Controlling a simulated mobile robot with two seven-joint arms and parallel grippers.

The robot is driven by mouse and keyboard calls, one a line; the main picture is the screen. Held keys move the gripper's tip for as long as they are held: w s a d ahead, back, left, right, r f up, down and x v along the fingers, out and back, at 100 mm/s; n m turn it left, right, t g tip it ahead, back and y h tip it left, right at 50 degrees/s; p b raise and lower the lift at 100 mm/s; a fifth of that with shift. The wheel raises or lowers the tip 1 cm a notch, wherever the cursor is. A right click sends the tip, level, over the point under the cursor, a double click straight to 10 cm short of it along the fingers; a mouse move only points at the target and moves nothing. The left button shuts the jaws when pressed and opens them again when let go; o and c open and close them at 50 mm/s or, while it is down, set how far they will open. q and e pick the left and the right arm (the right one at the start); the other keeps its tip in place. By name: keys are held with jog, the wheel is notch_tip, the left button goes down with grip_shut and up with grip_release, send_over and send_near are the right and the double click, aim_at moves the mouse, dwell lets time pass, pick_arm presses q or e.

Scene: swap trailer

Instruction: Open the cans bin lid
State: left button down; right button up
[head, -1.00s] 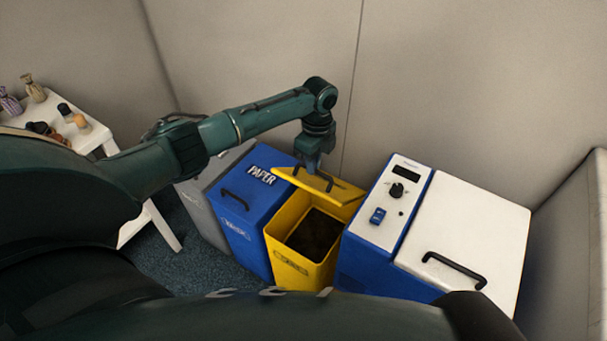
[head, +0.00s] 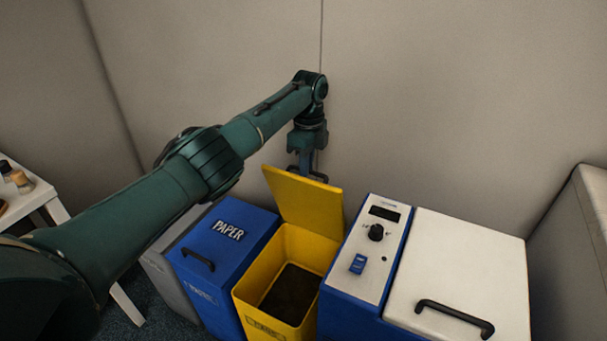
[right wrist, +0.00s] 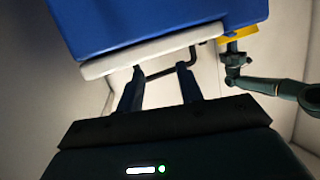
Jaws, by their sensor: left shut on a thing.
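The yellow bin (head: 248,283) stands between the blue paper bin and the blue-and-white machine; its front label is too small to read. Its yellow lid (head: 303,203) is raised steeply at the back, and the dark inside shows. My left gripper (head: 307,172) is behind the lid's upper edge, shut on the black lid handle (head: 318,177), which is partly hidden by the lid. In the right wrist view, the left gripper (right wrist: 235,70) shows beside a bit of the yellow lid (right wrist: 240,38). My right gripper (right wrist: 160,82) is open there, its two fingers apart and empty.
The blue paper bin (head: 222,255) and a grey bin (head: 160,262) stand left of the yellow bin. The machine (head: 465,260) with a white lid and black handle (head: 455,316) stands right. The wall is close behind. A white table (head: 35,198) is at far left.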

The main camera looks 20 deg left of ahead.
pick_arm(q)
jog(key=shift+d+f, duration=0.1)
jog(key=shift+f, duration=0.45)
pick_arm(e)
jog(key=shift+a+f, duration=0.15)
jog(key=shift+f, duration=0.25)
pick_arm(q)
jog(key=c, duration=1.7)
grip_release()
jog(key=shift+w+f, duration=0.15)
jog(key=shift+w, duration=0.05)
jog(key=shift+o, duration=1.1)
jog(key=shift+r, duration=0.3)
pick_arm(e)
jog(key=shift+w, duration=0.2)
